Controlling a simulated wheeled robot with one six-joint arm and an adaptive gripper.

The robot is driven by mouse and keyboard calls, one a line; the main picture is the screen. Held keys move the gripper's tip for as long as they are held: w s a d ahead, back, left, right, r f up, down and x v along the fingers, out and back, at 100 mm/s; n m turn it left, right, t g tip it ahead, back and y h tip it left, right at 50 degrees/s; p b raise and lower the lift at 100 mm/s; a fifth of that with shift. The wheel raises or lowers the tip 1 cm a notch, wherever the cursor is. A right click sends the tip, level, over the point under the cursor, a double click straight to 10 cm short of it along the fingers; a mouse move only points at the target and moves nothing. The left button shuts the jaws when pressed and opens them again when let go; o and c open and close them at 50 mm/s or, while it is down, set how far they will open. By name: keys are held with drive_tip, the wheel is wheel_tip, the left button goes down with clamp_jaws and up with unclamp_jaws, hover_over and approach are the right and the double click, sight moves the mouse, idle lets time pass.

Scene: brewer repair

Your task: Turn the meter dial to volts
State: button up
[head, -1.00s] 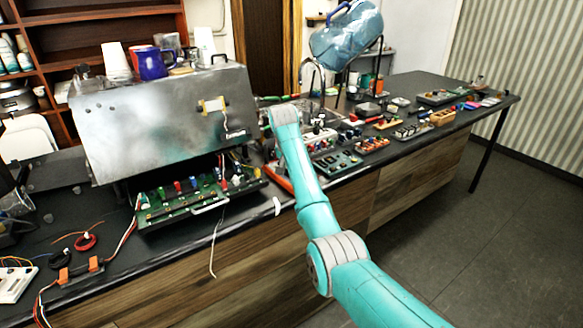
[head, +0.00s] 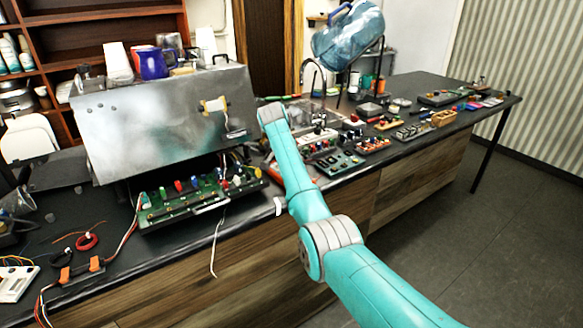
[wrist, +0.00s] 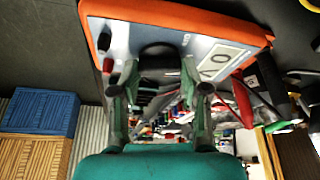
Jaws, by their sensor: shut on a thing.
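The meter has an orange rim and a pale grey face; in the wrist view the meter (wrist: 222,58) fills the upper middle, with a white display panel marked by dark characters. Its dark round dial (wrist: 158,50) sits left of the display, between the fingertips. My gripper (wrist: 160,74) is shut on the dial, one finger on each side. The dial's pointer and scale marks are too dark and small to read. In the head view only a bit of the meter's orange edge (head: 304,182) shows beside my arm, and my gripper is hidden there.
The open metal brewer (head: 165,115) with a green circuit board (head: 190,205) stands left of my arm. Small boards and parts crowd the counter to the right. A blue water bottle (head: 347,40) stands on a rack behind. Red and black probes (wrist: 250,90) lie close to the meter.

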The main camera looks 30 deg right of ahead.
drive_tip(key=o, duration=1.1)
drive_tip(key=shift+o, duration=0.2)
drive_tip(key=v, duration=1.2)
drive_tip(key=shift+s, duration=0.1)
